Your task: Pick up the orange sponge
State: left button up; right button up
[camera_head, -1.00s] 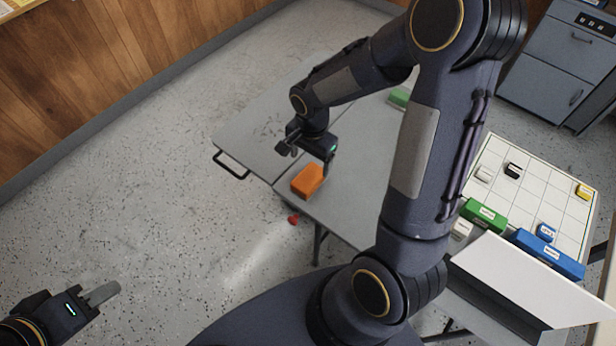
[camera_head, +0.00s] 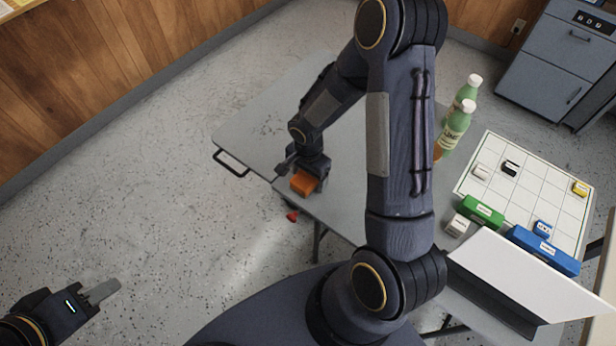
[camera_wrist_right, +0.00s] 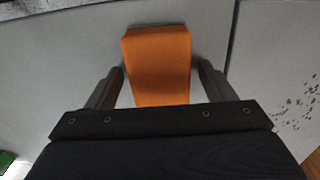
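The orange sponge (camera_head: 304,183) lies on the grey folding table near its left front edge. In the right wrist view the sponge (camera_wrist_right: 158,66) is between the two fingers, with a gap on each side. My right gripper (camera_head: 302,172) is down at the sponge, and in the right wrist view its fingers (camera_wrist_right: 160,86) are spread open. The head view hides part of the fingers behind the sponge and wrist. My left gripper (camera_head: 104,291) is at the lower left over the floor, away from the table; its finger opening cannot be made out.
The grey table (camera_head: 262,130) has bare room behind the sponge. Green-labelled bottles (camera_head: 455,125) stand to the right of my right arm. A white grid board (camera_head: 530,180) with small blocks, a green block (camera_head: 482,212) and a blue block (camera_head: 545,250) lie further right.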

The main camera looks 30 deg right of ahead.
aim_at(308, 176)
jog(key=c, duration=0.9)
jog(key=shift+w+r, duration=0.1)
jog(key=shift+r, duration=0.45)
jog(key=r, duration=0.2)
jog(key=shift+s+a+r, duration=0.1)
jog(key=shift+s+r, duration=0.1)
jog(key=shift+r, duration=0.1)
jog(key=s+a+r, duration=0.1)
jog(key=s+r, duration=0.2)
jog(key=s, duration=0.1)
jog(key=s+a+r+b, duration=0.1)
jog(key=s+a+r, duration=0.1)
jog(key=s+r, duration=0.1)
jog(key=s+a+r, duration=0.2)
jog(key=s+r, duration=0.1)
jog(key=s, duration=0.2)
jog(key=shift+s+r+b, duration=0.15)
jog(key=shift+s+b, duration=0.15)
jog(key=shift+s, duration=0.1)
